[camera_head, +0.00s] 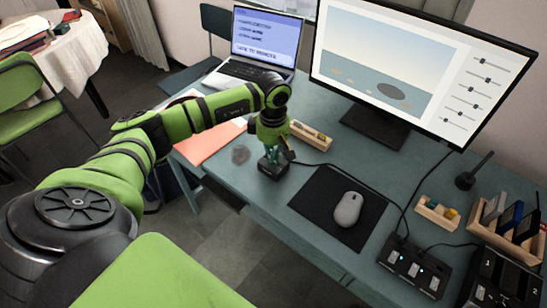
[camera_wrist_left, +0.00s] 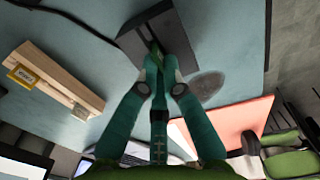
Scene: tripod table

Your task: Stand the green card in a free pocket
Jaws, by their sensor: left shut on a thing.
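My left gripper (camera_head: 272,158) points down at the table near its left front edge. In the left wrist view the gripper (camera_wrist_left: 157,62) is shut on a thin green piece, which looks like the green card (camera_wrist_left: 154,47). The fingers cover most of it. Its lower edge is at a dark block (camera_wrist_left: 132,40) on the table; I cannot tell if it sits in a slot there. The block also shows under the gripper in the head view (camera_head: 273,172). A wooden rack (camera_head: 522,250) at the right edge holds several upright cards in its pockets. My right gripper is not in view.
A small wooden holder (camera_head: 312,136) stands just behind the gripper. A mouse (camera_head: 348,209) on a black mat (camera_head: 312,195), a black switch box (camera_head: 412,268) and a small wooden tray (camera_head: 437,213) lie toward the rack. The monitor (camera_head: 415,70) and laptop (camera_head: 258,50) stand behind.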

